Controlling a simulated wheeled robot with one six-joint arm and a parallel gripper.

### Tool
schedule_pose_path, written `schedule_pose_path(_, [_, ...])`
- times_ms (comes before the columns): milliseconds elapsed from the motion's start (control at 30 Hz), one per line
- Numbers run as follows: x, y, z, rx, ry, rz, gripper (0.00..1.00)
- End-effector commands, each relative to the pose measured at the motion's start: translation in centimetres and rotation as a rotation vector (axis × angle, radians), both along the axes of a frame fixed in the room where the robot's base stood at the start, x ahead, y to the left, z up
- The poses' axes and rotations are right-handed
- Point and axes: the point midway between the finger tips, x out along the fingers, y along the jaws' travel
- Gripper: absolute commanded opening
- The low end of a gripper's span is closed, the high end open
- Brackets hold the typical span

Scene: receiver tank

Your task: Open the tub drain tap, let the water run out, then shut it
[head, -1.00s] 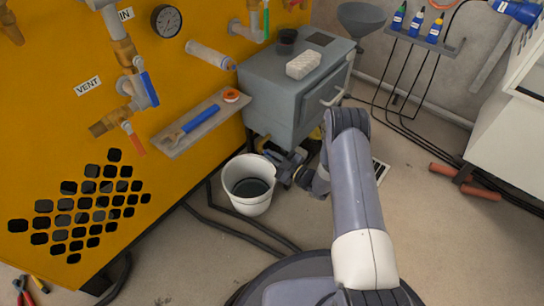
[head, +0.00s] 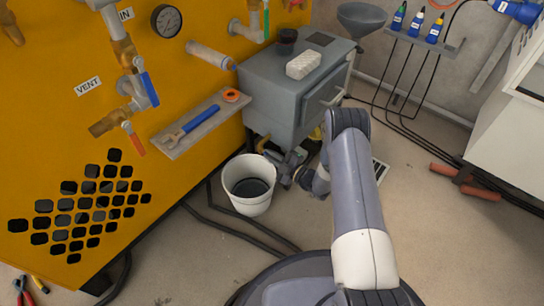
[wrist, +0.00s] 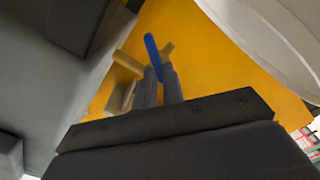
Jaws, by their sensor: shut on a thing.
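The tub is a grey metal box (head: 275,95) fixed against the yellow cabinet. Its drain tap shows in the wrist view as a blue lever (wrist: 152,50) with brass-coloured fittings (wrist: 127,62). My gripper (wrist: 158,72) is shut on the blue lever, with the lever's end between the fingertips. A white bucket (head: 232,188) stands on the floor just left of my gripper, with a dark surface inside. No running water can be seen.
The yellow cabinet (head: 60,110) carries a shelf (head: 180,140) with a blue-handled tool and an orange ring. Another blue-handled valve (head: 149,89) is above that shelf. Dark hoses (head: 240,232) lie on the floor by the bucket. A white brick-like block (head: 303,64) rests on the tub.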

Motion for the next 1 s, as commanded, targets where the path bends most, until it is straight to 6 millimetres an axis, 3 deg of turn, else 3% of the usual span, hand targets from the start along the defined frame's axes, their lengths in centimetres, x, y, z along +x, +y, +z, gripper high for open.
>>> schedule_pose_path(500, [-0.07, -0.01, -0.10, -0.277, -0.354, 0.001, 0.00])
schedule_pose_path(1000, [-0.08, -0.02, -0.14, -0.399, -0.508, 0.000, 0.00])
